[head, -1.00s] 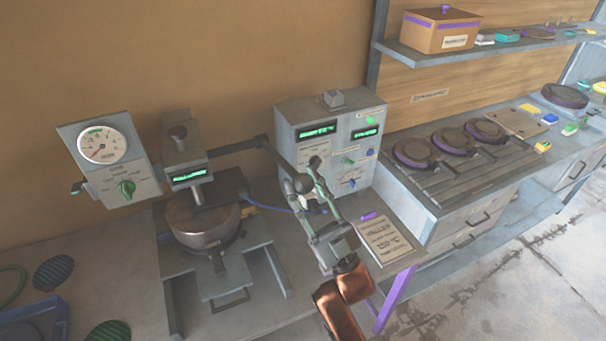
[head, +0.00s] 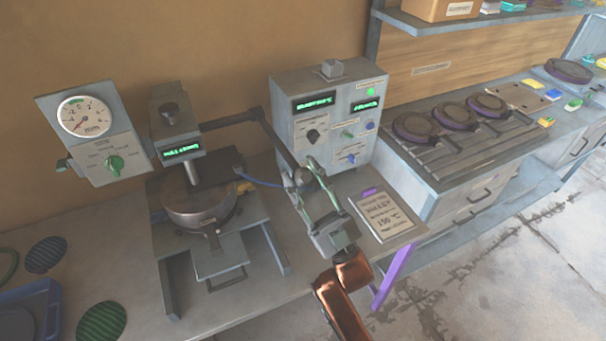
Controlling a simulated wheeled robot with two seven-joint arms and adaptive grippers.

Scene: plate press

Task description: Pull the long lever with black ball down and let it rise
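The long lever (head: 274,138) runs from the press head (head: 175,122) to the right, then slopes down toward me. The black ball (head: 302,177) at its end sits between the fingertips of my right gripper (head: 300,178). The fingers lie close on both sides of the ball and appear shut on it, partly hiding it. The lever's ball end hangs well below its bend, in front of the control box. Under the press head, a round pan (head: 198,208) sits on the press base. My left gripper is not in view.
The control box (head: 325,115) with green displays stands just behind the ball. A card (head: 386,215) lies right of my gripper. A gauge panel (head: 95,135) stands at the left. A counter with several round plates (head: 452,115) is at the right. The floor at lower right is clear.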

